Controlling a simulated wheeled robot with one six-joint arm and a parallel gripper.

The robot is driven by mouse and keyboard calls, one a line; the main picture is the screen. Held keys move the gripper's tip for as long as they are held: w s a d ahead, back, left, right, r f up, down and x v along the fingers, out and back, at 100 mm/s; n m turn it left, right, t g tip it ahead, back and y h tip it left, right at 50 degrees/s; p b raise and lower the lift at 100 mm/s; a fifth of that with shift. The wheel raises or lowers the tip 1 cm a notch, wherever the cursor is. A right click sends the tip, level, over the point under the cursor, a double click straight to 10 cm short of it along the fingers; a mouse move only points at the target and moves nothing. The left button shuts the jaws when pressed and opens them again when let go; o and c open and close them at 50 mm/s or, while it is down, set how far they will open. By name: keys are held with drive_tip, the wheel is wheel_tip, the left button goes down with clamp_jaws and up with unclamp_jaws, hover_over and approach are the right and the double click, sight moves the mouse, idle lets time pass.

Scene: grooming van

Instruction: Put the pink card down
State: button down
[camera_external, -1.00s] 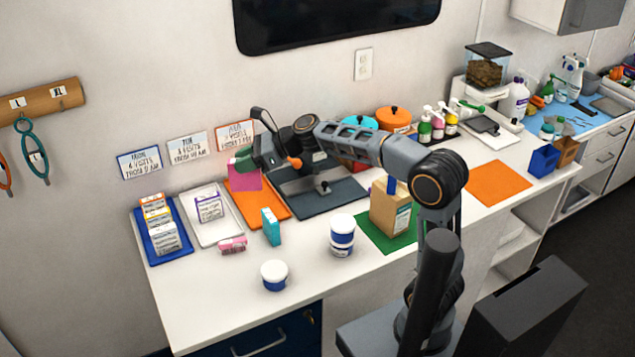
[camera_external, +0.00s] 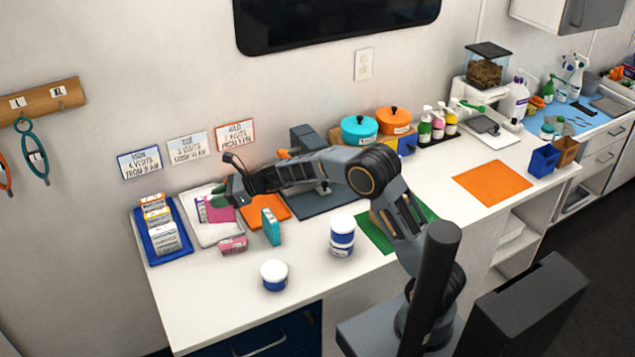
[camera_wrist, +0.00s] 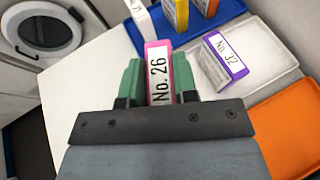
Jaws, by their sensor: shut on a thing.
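My gripper (camera_external: 222,200) is shut on the pink card (camera_external: 220,211), held upright between its green fingertips. A purple-edged card (camera_wrist: 226,58) labelled "No. 32" stands in the white tray, to the right of the pink card in the wrist view. In the external view the gripper and pink card partly hide it.
A blue tray (camera_external: 150,251) with several upright cards stands left of the white tray. An orange tray (camera_external: 278,211) lies to its right. A pink box (camera_external: 232,245), a teal box (camera_external: 271,227) and white-lidded tubs (camera_external: 274,276) stand in front. The front left counter is clear.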

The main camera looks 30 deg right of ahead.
drive_tip(key=shift+w+a+f, duration=0.25)
drive_tip(key=shift+w+f, duration=0.15)
drive_tip(key=shift+f, duration=0.65)
drive_tip(key=shift+w+a+f, duration=0.2)
drive_tip(key=shift+w+f, duration=0.2)
drive_tip(key=shift+f, duration=0.6)
drive_tip(key=shift+w+a+f, duration=0.25)
drive_tip(key=shift+w+f, duration=0.15)
drive_tip(key=shift+f, duration=0.65)
drive_tip(key=shift+f, duration=0.15)
drive_tip(key=shift+f, duration=0.1)
drive_tip(key=c, duration=0.9)
unclamp_jaws()
